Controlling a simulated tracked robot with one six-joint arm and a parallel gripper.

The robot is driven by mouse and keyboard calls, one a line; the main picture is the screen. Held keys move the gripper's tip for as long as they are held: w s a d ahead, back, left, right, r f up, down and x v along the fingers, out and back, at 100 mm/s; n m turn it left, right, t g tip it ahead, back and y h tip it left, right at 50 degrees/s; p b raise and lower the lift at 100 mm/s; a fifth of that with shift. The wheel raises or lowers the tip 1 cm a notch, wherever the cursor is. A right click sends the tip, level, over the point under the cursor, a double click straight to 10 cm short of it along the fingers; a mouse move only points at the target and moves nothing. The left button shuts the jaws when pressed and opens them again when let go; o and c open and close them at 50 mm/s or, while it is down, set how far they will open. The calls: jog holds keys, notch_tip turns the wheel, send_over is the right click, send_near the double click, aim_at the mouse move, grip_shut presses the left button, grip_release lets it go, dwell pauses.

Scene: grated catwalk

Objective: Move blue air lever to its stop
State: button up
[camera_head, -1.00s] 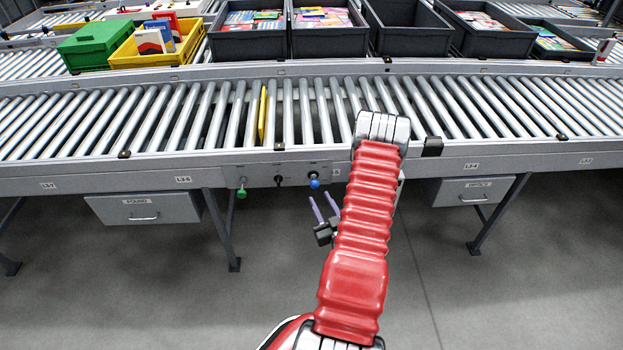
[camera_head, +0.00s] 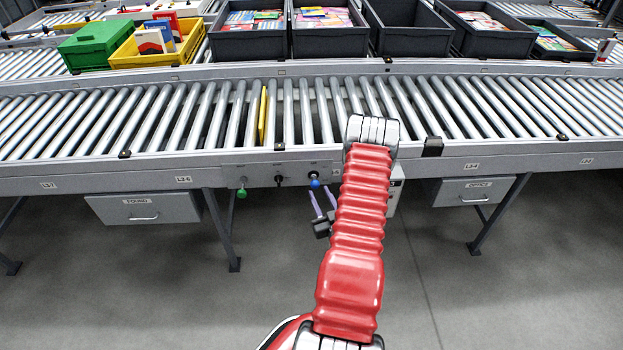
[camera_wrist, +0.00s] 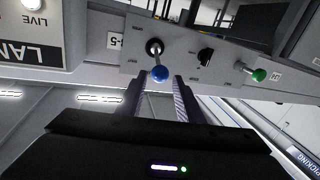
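The blue air lever (camera_head: 315,183) sits on a small control panel (camera_head: 290,176) on the conveyor's front rail. In the wrist view its blue ball knob (camera_wrist: 160,73) hangs on a short stem below a dark round socket. My gripper (camera_head: 322,201) is just below the panel, its two purple fingers pointing up at the lever. In the wrist view my gripper (camera_wrist: 158,90) is open, one finger on each side of the blue knob, with gaps visible. Whether the fingertips reach past the knob in depth is hard to tell.
A black knob (camera_head: 278,181) and a green-knobbed lever (camera_head: 242,192) sit left of the blue lever. A grey box (camera_head: 396,188) is partly behind my arm. Drawers (camera_head: 140,207) hang under the conveyor (camera_head: 180,120). The floor in front is clear.

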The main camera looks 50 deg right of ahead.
aim_at(314, 181)
jog(key=x, duration=0.9)
jog(key=shift+w, duration=0.1)
jog(key=c, duration=0.7)
jog(key=shift+c, duration=0.2)
